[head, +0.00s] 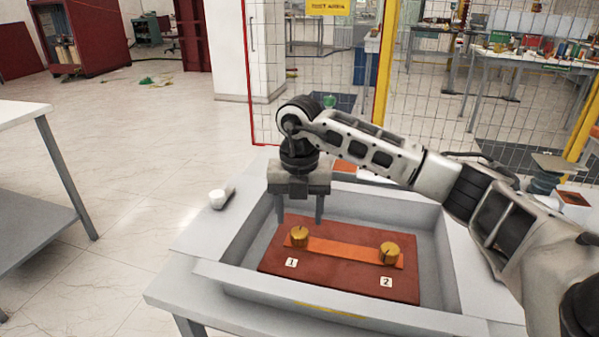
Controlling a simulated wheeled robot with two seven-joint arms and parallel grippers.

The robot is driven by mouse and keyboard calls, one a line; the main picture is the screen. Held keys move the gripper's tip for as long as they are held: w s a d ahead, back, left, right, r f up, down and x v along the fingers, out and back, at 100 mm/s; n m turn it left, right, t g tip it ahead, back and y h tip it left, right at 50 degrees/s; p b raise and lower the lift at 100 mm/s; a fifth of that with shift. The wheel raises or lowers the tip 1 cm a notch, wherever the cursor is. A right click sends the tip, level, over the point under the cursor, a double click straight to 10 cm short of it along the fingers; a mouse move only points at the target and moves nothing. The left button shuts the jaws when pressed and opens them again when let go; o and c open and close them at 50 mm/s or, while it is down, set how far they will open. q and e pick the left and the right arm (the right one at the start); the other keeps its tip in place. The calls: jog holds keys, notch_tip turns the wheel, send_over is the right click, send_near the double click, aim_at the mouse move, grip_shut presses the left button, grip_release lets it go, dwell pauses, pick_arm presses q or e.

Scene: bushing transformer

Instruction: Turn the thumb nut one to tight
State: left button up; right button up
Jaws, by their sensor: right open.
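Thumb nut one (299,236) is a brass-coloured round knob with a dark pointer line on top, beside the label "1" (291,262). It sits at the left end of an orange bar (340,251) on a dark red board (335,279). A second brass nut (389,252) is at the bar's right end, by the label "2" (386,282). My right gripper (299,218) points down above and just behind nut one, its two fingers apart and empty. Whether the fingertips straddle the nut cannot be told. My left gripper is out of view.
The board lies inside a grey metal tray (215,271) with raised walls on a table. A small white object (219,198) lies on the table's left side. Another grey table (20,115) stands at far left. A wire fence (330,75) stands behind.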

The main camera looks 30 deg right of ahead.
aim_at(300, 232)
notch_tip(300, 232, up, 12)
jog(key=shift+f, duration=0.2)
dwell(0.4)
